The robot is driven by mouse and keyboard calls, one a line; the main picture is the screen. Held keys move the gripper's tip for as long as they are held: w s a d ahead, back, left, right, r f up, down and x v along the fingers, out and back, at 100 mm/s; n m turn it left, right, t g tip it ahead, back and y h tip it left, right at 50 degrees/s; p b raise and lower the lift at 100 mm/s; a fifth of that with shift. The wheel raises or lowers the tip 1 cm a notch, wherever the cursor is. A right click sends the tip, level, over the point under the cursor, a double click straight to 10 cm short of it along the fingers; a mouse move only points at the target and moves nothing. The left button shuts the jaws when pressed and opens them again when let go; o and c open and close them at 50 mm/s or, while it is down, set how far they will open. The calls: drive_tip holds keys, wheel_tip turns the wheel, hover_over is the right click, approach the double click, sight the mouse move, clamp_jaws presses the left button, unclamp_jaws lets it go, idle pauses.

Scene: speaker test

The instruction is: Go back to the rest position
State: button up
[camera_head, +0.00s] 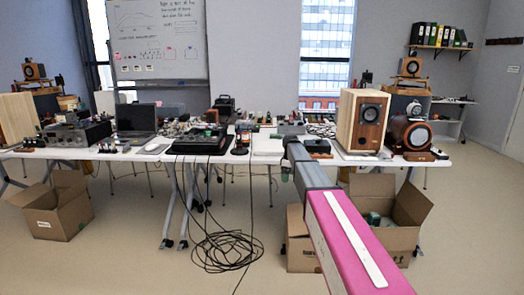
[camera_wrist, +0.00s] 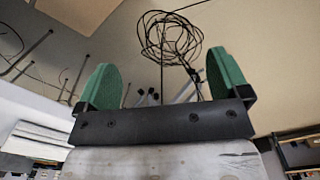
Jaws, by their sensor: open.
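My gripper (camera_wrist: 163,85) shows in the wrist view with its two green fingers wide apart and nothing between them. My arm, pink and grey, reaches forward from the lower right in the head view, and its far end is over the near edge of the white table (camera_head: 268,146). Green at the arm's end in the head view is the gripper (camera_head: 286,165), small and partly hidden there. Beyond the fingers, the wrist view shows the floor with a coil of black cable (camera_wrist: 170,38).
The cable coil (camera_head: 226,248) hangs down to the floor before the table. Open cardboard boxes stand at left (camera_head: 56,207) and under the arm at right (camera_head: 408,208). A wooden speaker (camera_head: 348,118), a laptop (camera_head: 136,118) and electronics crowd the table. Floor at front left is clear.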

drive_tip(key=s+d+f+m, duration=0.1)
drive_tip(key=s+f+m, duration=0.3)
drive_tip(key=s, duration=0.9)
drive_tip(key=s+d+f+m, duration=0.2)
drive_tip(key=s+f, duration=0.5)
drive_tip(key=s, duration=0.6)
drive_tip(key=s+d+f+m, duration=0.2)
drive_tip(key=s+f+m, duration=0.3)
drive_tip(key=s, duration=0.8)
drive_tip(key=shift+s+f+m, duration=0.15)
drive_tip(key=shift+m, duration=0.15)
